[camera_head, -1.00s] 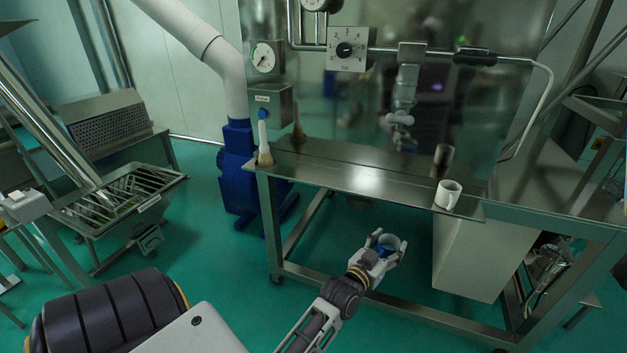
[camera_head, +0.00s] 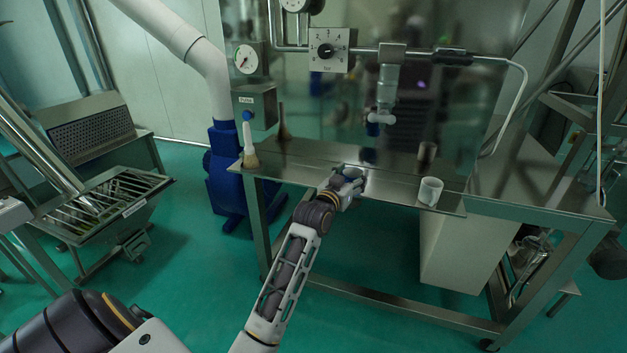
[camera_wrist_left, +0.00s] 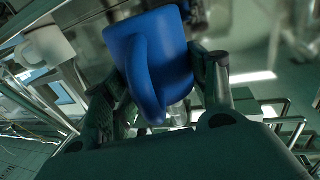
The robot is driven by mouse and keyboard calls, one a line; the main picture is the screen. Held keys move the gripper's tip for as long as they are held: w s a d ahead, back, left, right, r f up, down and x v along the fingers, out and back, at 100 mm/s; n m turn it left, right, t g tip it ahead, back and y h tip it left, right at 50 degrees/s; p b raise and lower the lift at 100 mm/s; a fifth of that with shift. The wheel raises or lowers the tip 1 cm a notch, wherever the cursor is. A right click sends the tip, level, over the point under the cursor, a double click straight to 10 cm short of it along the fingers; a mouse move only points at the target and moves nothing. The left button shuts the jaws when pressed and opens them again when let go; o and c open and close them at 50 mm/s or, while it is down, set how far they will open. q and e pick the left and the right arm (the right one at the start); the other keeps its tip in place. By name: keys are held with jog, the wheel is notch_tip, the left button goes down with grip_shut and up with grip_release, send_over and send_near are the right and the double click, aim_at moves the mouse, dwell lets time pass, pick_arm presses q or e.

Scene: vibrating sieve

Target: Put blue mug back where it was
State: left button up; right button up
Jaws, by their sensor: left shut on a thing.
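The blue mug (camera_wrist_left: 150,60) is held between the fingers of my left gripper (camera_wrist_left: 157,88) in the left wrist view, its handle facing the camera. In the head view my left gripper (camera_head: 347,181) is at the front edge of the steel shelf (camera_head: 300,165), and the mug is mostly hidden by the gripper. Whether the mug touches the shelf cannot be told. My right gripper is not in view.
A white mug (camera_head: 430,191) stands on the shelf to the right of the gripper; it also shows in the left wrist view (camera_wrist_left: 46,48). A brush (camera_head: 249,145) stands at the shelf's left end. The shelf between brush and gripper is clear.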

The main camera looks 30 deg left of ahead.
pick_arm(q)
jog(key=w+a+r+n+y, duration=0.1)
jog(key=w+a+r+y, duration=0.25)
jog(key=a+r, duration=0.55)
jog(key=w+a+f+n, duration=0.1)
jog(key=w+a+f, duration=0.1)
jog(key=a, duration=0.5)
jog(key=shift+w+a+f+g, duration=0.2)
jog(key=shift+w+f+g, duration=0.15)
jog(key=shift+f, duration=0.15)
jog(key=shift+f+p, duration=0.3)
jog(key=shift+f, duration=2.2)
jog(key=shift+f, duration=2.5)
jog(key=shift+f, duration=0.15)
jog(key=o, duration=1.1)
